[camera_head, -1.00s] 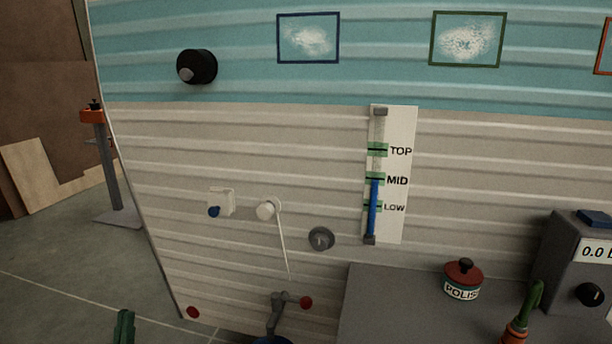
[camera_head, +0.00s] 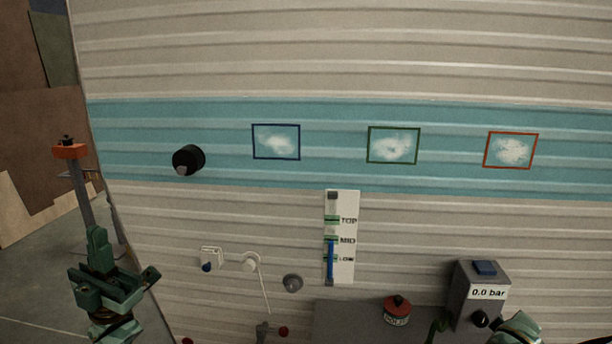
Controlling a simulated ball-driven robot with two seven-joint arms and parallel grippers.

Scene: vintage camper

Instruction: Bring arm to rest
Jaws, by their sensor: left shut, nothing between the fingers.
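My left gripper (camera_head: 97,245) is at the lower left, green, with its fingers pointing up and closed together. Nothing is between the fingers. It stands in free air before the left end of the camper wall, left of the white box with the blue knob (camera_head: 208,262). A rounded green part of my right arm shows at the bottom edge on the right, in front of the bench. My right gripper's fingers do not show.
The camper wall (camera_head: 220,213) carries three framed patches, a black knob (camera_head: 188,160) and a TOP/MID/LOW gauge (camera_head: 346,265). A grey bench (camera_head: 345,318) holds a polish tin (camera_head: 397,312) and a 0.0 bar box (camera_head: 466,288). An orange-topped stand (camera_head: 70,151) is behind my left gripper.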

